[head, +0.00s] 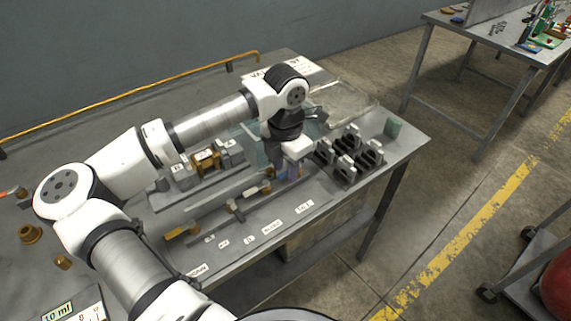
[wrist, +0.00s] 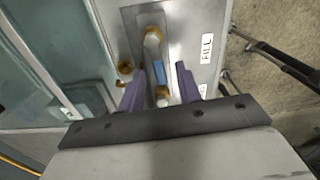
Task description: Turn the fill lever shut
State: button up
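The fill lever (wrist: 159,72) shows in the wrist view as a short blue bar between two brass-coloured round fittings, on a grey metal plate beside a white FILL label (wrist: 207,48). My gripper (wrist: 161,71) has two purple fingers, one on each side of the lever, with a gap visible on both sides. It is open and holds nothing. In the head view my gripper (head: 288,174) points down over the right end of the panel, above the FILL label (head: 304,208). The lever is mostly hidden there by the gripper.
A yellow-handled part (head: 183,231) lies left along the panel. Brass pieces (head: 30,233) stand at the bench's left. The bench's front edge is close to the labels.

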jog(key=shift+c, duration=0.4)
grip_shut()
jog(key=shift+w+f+m+b, duration=0.1)
jog(key=shift+f+m+b, duration=0.15)
jog(key=shift+b, duration=0.4)
jog(key=shift+w+a+r+m+b, duration=0.1)
jog(key=shift+r+m+b, duration=0.1)
jog(key=shift+m+b, duration=0.3)
jog(key=shift+o, duration=0.4)
grip_release()
jog(key=shift+r+p, duration=0.2)
jog(key=shift+p, duration=0.15)
